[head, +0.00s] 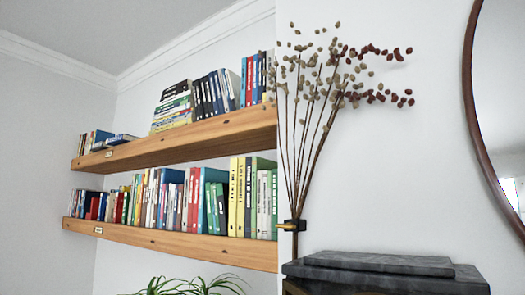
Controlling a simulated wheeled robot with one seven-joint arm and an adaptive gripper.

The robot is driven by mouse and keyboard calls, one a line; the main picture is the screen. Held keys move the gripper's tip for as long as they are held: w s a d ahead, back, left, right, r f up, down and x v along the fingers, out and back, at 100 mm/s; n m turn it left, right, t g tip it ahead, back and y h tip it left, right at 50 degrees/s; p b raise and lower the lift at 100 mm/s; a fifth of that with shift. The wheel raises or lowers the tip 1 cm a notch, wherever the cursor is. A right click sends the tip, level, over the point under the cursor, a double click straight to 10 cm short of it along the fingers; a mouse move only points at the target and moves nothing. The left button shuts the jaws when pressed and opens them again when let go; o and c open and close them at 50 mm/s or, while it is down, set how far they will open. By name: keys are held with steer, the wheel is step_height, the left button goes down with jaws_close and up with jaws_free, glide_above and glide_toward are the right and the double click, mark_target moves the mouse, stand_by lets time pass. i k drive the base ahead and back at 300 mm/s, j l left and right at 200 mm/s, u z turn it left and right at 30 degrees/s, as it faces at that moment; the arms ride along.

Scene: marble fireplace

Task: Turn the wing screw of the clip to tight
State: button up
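A small dark clip (299,226) sits around the lower stems of a bunch of dried branches (310,130), against the wall. A brass-coloured piece (286,226) sticks out from its left side; it may be the wing screw, but it is too small to tell its shape or how far it is turned. My gripper is not in view.
A dark grey marble mantel (400,275) lies just below and right of the clip. Two wooden shelves (180,243) full of books fill the left. A round framed mirror (500,130) hangs at the right. Green plant leaves (190,286) show at the bottom.

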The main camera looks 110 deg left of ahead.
mark_target(288, 225)
steer(key=u, duration=3.25)
